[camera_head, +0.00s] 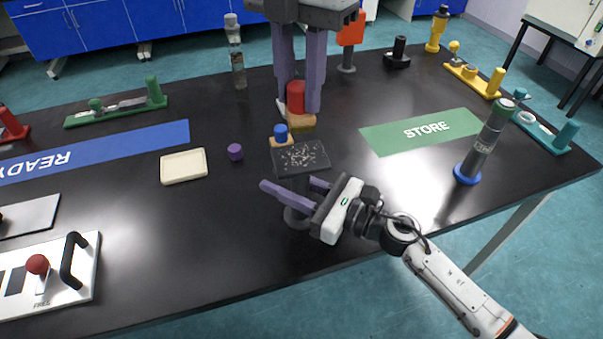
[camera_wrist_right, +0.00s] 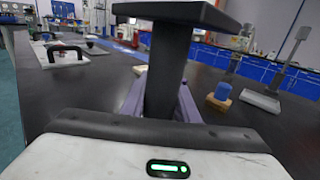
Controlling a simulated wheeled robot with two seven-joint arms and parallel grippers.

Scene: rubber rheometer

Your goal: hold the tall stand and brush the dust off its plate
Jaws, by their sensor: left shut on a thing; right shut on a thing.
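The tall stand has a dark flat plate (camera_head: 286,161) with pale specks of dust scattered on it. My right gripper (camera_head: 290,189) is shut on the stand's post, below the plate. In the right wrist view the dark post (camera_wrist_right: 168,72) stands between the purple fingers and the plate's underside (camera_wrist_right: 180,12) is above. The round foot (camera_head: 297,219) shows partly under the gripper. My left gripper (camera_head: 300,92) points down behind the plate, shut on the red handle (camera_head: 296,97) of a brush with a wooden block (camera_head: 301,122). The brush is beyond the plate, apart from it.
A wooden block with a blue knob (camera_head: 281,131) is just behind the plate. A purple cap (camera_head: 235,152) and a cream tray (camera_head: 184,167) lie to the left. A blue-footed cylinder (camera_head: 480,152) stands right, near the green STORE mat (camera_head: 385,140). The front-centre table is clear.

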